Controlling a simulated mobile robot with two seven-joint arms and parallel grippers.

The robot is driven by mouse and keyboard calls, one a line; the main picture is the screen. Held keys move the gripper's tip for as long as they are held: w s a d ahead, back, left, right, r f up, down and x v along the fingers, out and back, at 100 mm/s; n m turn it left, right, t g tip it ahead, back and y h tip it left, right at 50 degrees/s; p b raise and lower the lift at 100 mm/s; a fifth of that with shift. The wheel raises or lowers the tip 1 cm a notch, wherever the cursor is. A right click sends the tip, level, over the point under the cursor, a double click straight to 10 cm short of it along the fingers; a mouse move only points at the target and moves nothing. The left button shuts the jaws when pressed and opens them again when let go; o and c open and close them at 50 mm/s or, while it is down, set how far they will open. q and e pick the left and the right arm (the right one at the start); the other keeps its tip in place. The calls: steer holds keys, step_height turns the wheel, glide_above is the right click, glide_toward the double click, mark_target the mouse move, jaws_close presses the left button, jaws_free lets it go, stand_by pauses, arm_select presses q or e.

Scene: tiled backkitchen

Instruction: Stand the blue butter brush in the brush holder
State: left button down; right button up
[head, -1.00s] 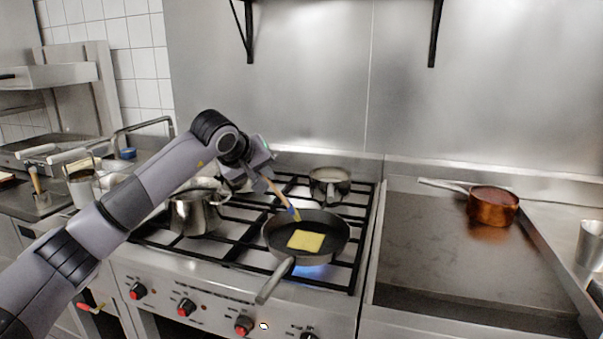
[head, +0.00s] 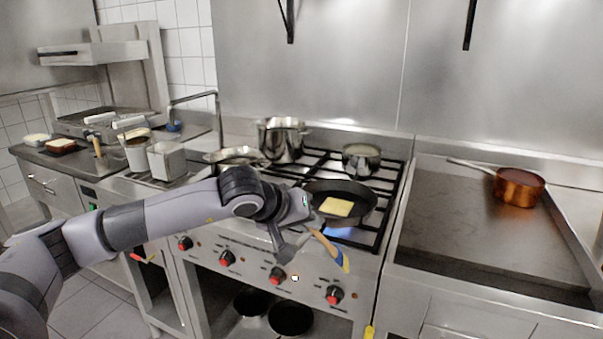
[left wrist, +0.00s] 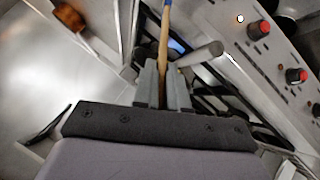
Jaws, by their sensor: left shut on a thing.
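My left gripper (head: 302,236) is shut on the wooden handle of the blue butter brush (head: 328,246). The brush has a blue band and yellowish bristles, and it slants down to the right in front of the stove, apart from the pan. In the left wrist view its handle (left wrist: 164,45) rises from between the fingers (left wrist: 163,88). The likely brush holder (head: 104,163) is a small metal cup on the left counter, with another wooden handle standing in it. My right gripper is not in view.
A dark pan (head: 362,205) with a yellow square (head: 336,207) sits on a lit burner. Pots (head: 281,140) stand behind it. A metal container (head: 138,153) and a square one (head: 167,161) stand beside the small cup. A copper pan (head: 519,187) is on the right griddle.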

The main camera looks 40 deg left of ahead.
arm_select(q)
steer(key=s+d+f+m+g+h, duration=0.1)
steer(key=s+d+f+m+h, duration=0.2)
steer(key=s+d+f, duration=0.9)
steer(key=shift+s+d+f+m+h, duration=0.2)
steer(key=shift+d+f+m+h, duration=0.2)
steer(key=shift+d+f+m, duration=0.55)
steer(key=shift+d, duration=0.1)
steer(key=shift+a+f+n, duration=0.2)
steer(key=shift+a+n, duration=0.05)
steer(key=shift+a, duration=0.1)
